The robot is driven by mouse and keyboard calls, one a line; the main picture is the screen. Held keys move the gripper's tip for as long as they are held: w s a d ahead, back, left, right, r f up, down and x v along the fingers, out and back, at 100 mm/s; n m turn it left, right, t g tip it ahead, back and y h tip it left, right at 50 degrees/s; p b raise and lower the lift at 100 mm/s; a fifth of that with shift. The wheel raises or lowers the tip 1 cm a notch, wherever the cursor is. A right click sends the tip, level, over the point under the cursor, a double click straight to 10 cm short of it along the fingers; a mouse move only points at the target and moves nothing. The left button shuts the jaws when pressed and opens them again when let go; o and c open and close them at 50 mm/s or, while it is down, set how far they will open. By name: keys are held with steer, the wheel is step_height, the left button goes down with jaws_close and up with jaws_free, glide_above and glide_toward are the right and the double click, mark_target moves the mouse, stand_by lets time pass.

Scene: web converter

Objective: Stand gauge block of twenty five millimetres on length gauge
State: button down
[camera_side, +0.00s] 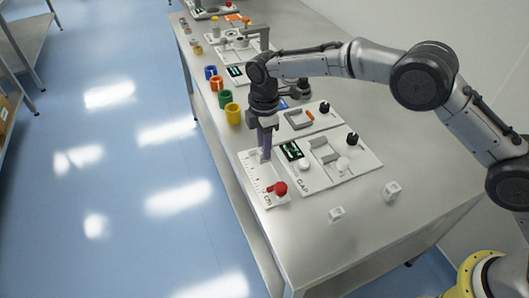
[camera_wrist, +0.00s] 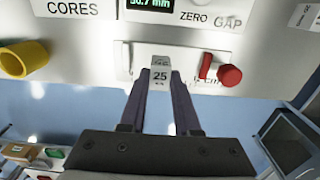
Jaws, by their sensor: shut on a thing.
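My gripper (camera_side: 264,148) points down over the far end of the length gauge (camera_side: 258,185), a white plate with a ruler scale and a red knob (camera_side: 280,188). In the wrist view my gripper (camera_wrist: 160,82) has its two dark fingers shut on the gauge block of twenty five millimetres (camera_wrist: 160,77), a small pale block marked 25. The length gauge (camera_wrist: 133,72) lies under and behind the block there, with its red knob (camera_wrist: 230,75) to the right. I cannot tell whether the block touches the gauge.
Two small white blocks, one nearer (camera_side: 336,214) and one farther right (camera_side: 391,190), stand on the bare metal bench. The gap panel (camera_side: 325,165) lies right of the gauge.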

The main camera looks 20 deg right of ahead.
steer(key=shift+f, duration=1.4)
steer(key=shift+f, duration=0.15)
steer(key=c, duration=0.6)
jaws_free()
step_height(320, 180, up, 12)
steer(key=shift+f, duration=0.15)
steer(key=shift+r, duration=0.3)
